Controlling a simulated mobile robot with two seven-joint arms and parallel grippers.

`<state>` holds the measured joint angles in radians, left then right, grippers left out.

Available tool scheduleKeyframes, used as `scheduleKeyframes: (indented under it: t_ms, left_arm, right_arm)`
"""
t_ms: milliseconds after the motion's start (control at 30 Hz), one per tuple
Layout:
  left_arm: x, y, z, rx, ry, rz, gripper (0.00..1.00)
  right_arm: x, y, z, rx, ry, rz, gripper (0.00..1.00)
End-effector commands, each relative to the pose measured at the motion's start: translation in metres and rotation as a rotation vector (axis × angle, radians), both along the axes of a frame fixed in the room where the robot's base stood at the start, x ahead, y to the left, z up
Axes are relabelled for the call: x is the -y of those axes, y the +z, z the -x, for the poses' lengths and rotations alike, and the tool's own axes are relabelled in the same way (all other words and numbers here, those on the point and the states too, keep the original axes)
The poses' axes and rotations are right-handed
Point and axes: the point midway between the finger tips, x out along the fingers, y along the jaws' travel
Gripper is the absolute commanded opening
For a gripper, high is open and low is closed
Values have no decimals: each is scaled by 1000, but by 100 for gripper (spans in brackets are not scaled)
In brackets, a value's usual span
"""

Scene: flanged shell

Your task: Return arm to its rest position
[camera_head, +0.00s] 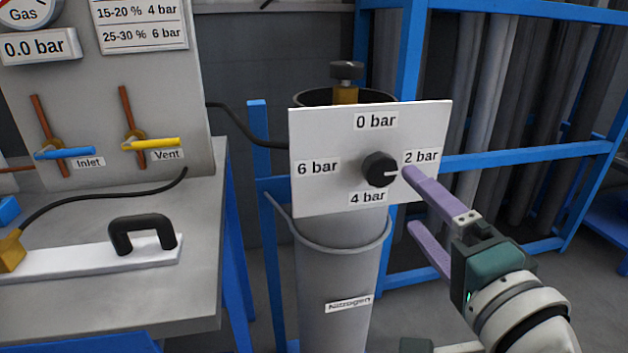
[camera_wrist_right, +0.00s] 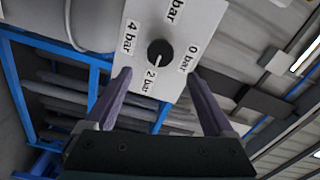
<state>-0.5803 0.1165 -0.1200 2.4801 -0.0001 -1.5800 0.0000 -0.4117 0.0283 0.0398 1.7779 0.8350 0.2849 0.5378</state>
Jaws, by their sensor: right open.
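My right gripper (camera_head: 408,200) is open and empty, with two purple fingers, at the right edge of a white dial plate (camera_head: 330,140). A round black knob (camera_head: 378,169) sits on the plate, and its white mark points toward the 2 bar label (camera_head: 421,157). The upper finger's tip is close to the knob's right side in the head view; I cannot tell whether it touches the plate. In the right wrist view the knob (camera_wrist_right: 160,52) lies ahead, between and beyond the open fingers (camera_wrist_right: 158,88). My left gripper is not in view.
A grey gas cylinder (camera_head: 335,270) stands behind and below the plate. A panel with blue Inlet (camera_head: 65,153) and yellow Vent (camera_head: 151,144) levers and a bench (camera_head: 195,230) with a black handle (camera_head: 143,235) are at left. A blue rack (camera_head: 500,160) with grey cylinders stands behind my right arm.

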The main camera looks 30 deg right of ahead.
Motion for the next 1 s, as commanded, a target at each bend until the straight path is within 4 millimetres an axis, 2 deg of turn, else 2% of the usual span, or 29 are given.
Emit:
scheduleKeyframes:
  t_ms: [167, 667, 767, 867, 1000]
  left_arm:
    - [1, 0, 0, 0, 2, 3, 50]
    - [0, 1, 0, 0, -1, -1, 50]
    - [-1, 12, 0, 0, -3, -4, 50]
    - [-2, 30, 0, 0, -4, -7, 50]
    - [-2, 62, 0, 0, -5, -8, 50]
  right_arm:
    - [-2, 0, 11, 1, -1, 1, 88]
    - [-5, 3, 10, -4, 11, 8, 88]
    - [-22, 12, 7, -47, 90, 61, 88]
    - [-58, 27, 6, -145, 259, 185, 88]
    - [-110, 38, 26, -363, 558, 471, 88]
